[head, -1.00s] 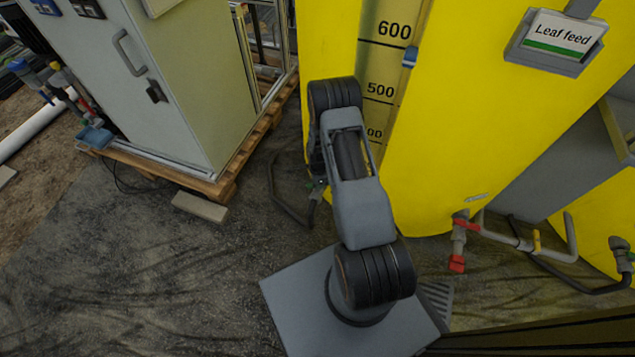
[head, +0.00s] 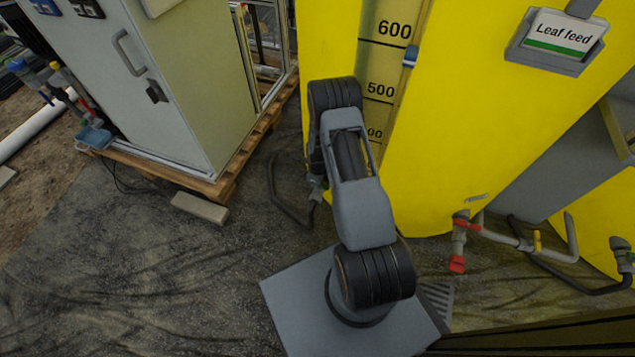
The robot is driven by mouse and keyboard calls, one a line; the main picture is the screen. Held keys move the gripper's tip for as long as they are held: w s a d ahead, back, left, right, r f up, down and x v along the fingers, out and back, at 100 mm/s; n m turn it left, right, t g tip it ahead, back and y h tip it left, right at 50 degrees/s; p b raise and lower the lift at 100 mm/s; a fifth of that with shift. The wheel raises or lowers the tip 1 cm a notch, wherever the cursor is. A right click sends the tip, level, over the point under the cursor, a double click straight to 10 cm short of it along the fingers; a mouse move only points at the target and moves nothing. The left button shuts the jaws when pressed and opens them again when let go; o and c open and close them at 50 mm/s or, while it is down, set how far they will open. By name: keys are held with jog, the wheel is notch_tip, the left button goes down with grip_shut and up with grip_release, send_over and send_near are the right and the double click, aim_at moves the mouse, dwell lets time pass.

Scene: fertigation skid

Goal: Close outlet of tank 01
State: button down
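A large yellow tank (head: 450,130) with a level scale marked 500 and 600 and a "Leaf feed" sign fills the middle of the head view. No tank number is readable. At its lower right is a pipe outlet with a red-handled valve (head: 463,225) and a red end piece (head: 456,264) below. Another grey fitting (head: 318,188) with a dark hose shows at the tank's lower left, partly covered by my arm. My gripper is not visible; my folded arm hides part of the tank.
A grey cabinet (head: 150,80) stands on a wooden pallet (head: 215,183) at left, with a block (head: 200,207) on the floor beside it. A pipe with a yellow fitting (head: 537,240) runs between the tanks. The dark floor (head: 130,270) at lower left is mostly clear.

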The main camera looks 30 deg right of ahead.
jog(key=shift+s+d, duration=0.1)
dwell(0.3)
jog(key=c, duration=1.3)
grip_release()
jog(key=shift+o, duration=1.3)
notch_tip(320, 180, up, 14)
jog(key=p, duration=0.5)
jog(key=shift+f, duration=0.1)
